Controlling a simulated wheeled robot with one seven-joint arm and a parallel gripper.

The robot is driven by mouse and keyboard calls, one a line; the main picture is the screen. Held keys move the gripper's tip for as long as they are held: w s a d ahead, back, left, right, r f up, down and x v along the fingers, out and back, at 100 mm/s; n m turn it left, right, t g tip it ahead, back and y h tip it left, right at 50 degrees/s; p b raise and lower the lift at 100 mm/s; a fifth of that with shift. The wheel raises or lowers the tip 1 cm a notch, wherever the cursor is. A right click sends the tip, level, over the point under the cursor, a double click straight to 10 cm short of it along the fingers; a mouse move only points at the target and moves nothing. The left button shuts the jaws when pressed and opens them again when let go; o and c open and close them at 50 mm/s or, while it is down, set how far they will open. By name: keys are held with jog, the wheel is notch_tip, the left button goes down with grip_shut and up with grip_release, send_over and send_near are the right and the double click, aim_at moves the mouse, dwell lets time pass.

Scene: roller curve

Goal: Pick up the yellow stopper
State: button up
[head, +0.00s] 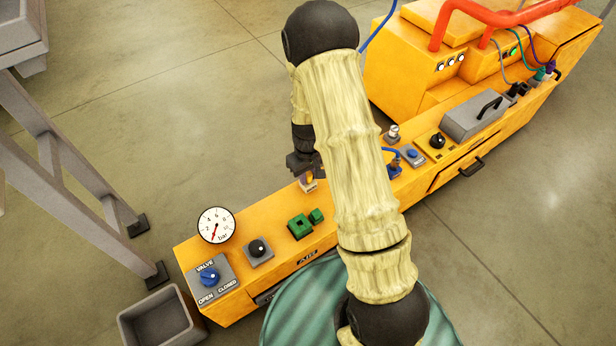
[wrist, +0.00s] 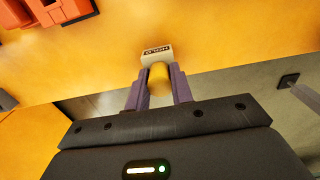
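The yellow stopper (wrist: 158,80) is a small rounded cylinder between the two purple-grey fingers of my gripper (wrist: 159,85) in the wrist view. Both fingers lie close along its sides and look to touch it. A pale block (wrist: 156,53) with a dark label stands just beyond the stopper, and I cannot tell whether the stopper still touches it. In the head view my gripper (head: 305,172) points down over the orange bench, and only a little of the stopper (head: 309,178) shows beneath it, above the pale block (head: 308,187).
The orange bench (head: 262,278) carries a pressure gauge (head: 216,225), a blue valve knob (head: 208,276), a black knob (head: 257,248) and green blocks (head: 300,226). A grey bin (head: 184,299) stands on the floor at its left end. My arm covers the bench's middle.

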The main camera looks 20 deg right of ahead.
aim_at(308, 173)
grip_shut()
notch_tip(308, 173, up, 10)
jog(key=p, duration=0.5)
jog(key=shift+p, duration=0.4)
jog(key=shift+r, duration=0.15)
notch_tip(308, 173, up, 7)
jog(key=w+m+p, duration=0.2)
jog(key=m+p, duration=0.1)
jog(key=p, duration=0.5)
jog(key=shift+w+r+m, duration=0.15)
jog(key=shift+r+m, duration=0.05)
jog(key=shift+m, duration=0.1)
